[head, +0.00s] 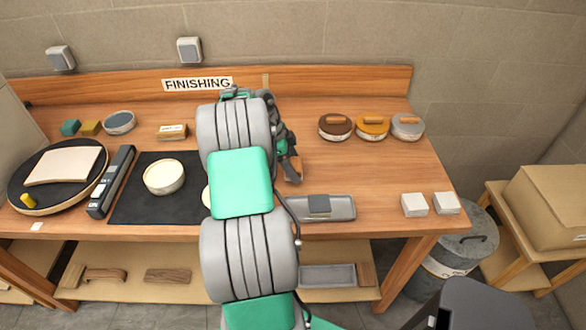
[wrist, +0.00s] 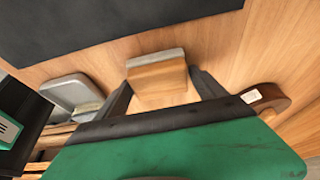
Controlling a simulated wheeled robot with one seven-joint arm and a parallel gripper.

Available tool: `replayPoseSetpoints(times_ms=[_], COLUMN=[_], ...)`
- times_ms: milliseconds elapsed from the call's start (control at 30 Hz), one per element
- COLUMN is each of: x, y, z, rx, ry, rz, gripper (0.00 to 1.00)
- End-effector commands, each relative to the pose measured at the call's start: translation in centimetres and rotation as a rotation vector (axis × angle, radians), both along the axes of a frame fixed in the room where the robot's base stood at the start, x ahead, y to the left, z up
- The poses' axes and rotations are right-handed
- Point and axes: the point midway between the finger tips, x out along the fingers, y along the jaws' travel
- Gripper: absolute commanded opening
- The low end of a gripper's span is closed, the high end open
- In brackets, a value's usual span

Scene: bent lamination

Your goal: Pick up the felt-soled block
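The felt-soled block (wrist: 160,78) is a small pale wooden block with a thin grey layer along its far edge. It sits between the two dark fingers of my gripper (wrist: 162,82) in the wrist view. In the head view my gripper (head: 289,168) is low over the middle of the workbench, partly hidden by my arm. The block cannot be made out clearly there.
A black mat (head: 125,212) lies left on the workbench (head: 390,180). A grey tray (head: 340,209) is at the front edge. Three round handled pads, including an orange one (head: 372,127), stand back right.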

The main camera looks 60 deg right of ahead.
Motion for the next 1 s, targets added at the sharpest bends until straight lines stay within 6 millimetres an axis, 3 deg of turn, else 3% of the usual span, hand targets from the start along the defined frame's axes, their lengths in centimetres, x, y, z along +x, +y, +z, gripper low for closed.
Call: replayPoseSetpoints(times_ms=[567,867,1000], x=[0.0,0.0,0.1], y=[0.0,0.0,-0.1], z=[0.0,0.3,1.5], rx=[0.0,-0.002,-0.004], ry=[0.0,-0.001,-0.003], rz=[0.0,0.0,0.0], gripper=[0.32,0.31,0.31])
